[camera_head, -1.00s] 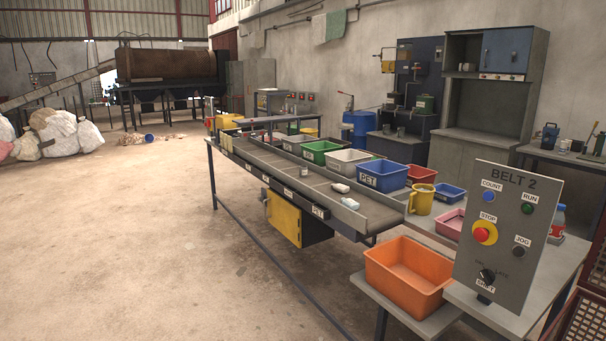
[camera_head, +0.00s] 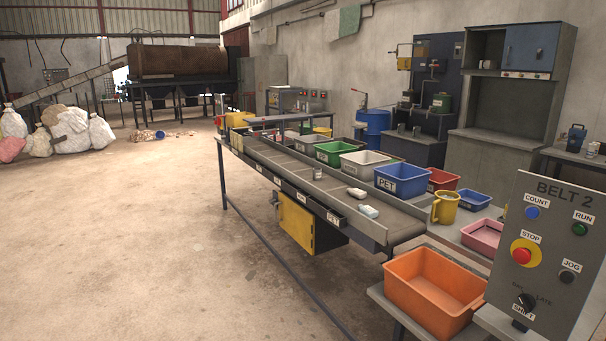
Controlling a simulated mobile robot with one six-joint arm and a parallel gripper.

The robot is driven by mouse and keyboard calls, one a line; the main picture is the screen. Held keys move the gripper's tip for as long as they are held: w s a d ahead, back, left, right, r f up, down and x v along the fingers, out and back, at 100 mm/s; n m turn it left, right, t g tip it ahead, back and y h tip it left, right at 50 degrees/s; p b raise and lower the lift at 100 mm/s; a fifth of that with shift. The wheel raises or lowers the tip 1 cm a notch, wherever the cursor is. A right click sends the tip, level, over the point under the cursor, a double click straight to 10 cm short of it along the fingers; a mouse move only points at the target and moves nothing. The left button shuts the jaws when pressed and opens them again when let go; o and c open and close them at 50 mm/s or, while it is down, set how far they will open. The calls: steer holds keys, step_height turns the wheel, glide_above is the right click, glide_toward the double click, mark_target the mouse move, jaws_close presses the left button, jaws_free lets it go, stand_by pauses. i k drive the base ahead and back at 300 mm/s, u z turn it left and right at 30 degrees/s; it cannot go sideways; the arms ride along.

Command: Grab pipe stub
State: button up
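I cannot make out a pipe stub for certain in the head view. A small grey cylinder (camera_head: 317,173) stands on the sorting belt (camera_head: 290,166), but it is too small to identify. Two small pale items, a white one (camera_head: 357,192) and a light one (camera_head: 368,211), lie nearer on the belt. Small dark cups or cylinders (camera_head: 402,128) stand on the grey bench by the back wall, also too small to identify. My gripper is not in view.
An orange bin (camera_head: 433,292) and the BELT 2 control panel (camera_head: 546,260) stand at the front right. Coloured bins, such as the blue PET bin (camera_head: 401,181), line the belt's far side. The trommel drum (camera_head: 178,62) is at the back. The concrete floor (camera_head: 130,250) at left is open.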

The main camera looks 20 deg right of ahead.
mark_target(317, 172)
steer(key=u, duration=0.55)
steer(key=i, duration=0.7)
steer(key=u, duration=0.55)
steer(key=i, duration=1.6)
steer(key=z, duration=0.5)
steer(key=i, duration=0.7)
steer(key=z, duration=0.75)
steer(key=i, duration=0.65)
steer(key=z, duration=0.4)
